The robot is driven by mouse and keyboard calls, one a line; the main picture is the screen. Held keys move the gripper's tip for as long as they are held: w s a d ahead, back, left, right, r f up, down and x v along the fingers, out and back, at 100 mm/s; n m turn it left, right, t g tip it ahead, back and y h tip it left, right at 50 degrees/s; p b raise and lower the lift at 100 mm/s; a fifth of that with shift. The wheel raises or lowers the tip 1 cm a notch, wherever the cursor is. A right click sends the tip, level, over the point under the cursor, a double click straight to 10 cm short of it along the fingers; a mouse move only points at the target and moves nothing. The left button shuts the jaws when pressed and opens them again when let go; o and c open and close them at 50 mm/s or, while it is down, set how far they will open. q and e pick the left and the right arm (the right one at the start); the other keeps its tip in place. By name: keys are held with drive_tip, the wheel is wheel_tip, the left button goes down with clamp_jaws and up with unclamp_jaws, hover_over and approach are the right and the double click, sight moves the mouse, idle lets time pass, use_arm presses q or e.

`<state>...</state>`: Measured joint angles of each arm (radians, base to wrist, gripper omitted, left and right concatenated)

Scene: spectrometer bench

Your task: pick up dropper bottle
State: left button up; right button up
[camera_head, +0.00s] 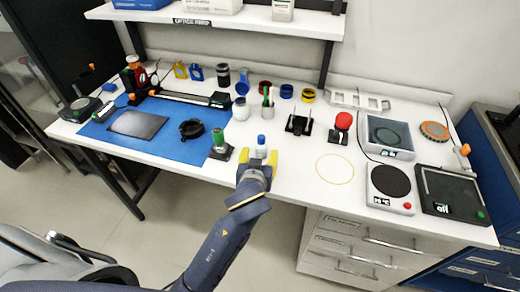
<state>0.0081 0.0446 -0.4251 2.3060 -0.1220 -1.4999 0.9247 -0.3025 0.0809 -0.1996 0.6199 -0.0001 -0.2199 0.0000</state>
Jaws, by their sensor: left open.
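A small white bottle with a blue cap (261,141), which looks like the dropper bottle, stands upright near the front edge of the white bench. My left gripper (258,157) reaches in from the front edge with its yellow fingers open. The fingers are spread to the left and right of the bottle's lower part. I cannot tell whether they touch it. The bottle's base is partly hidden by the gripper. My right gripper is not in view.
A green-topped device on a black base (221,145) stands close left of the gripper. A pen cup (268,108) and a black holder (298,124) stand behind. A blue mat (180,145) lies left. A yellow ring (335,168) marks clear bench to the right.

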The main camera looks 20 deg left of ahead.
sight(261, 153)
use_arm(q)
drive_tip(key=shift+x, duration=2.2)
drive_tip(key=shift+c, duration=0.4)
clamp_jaws()
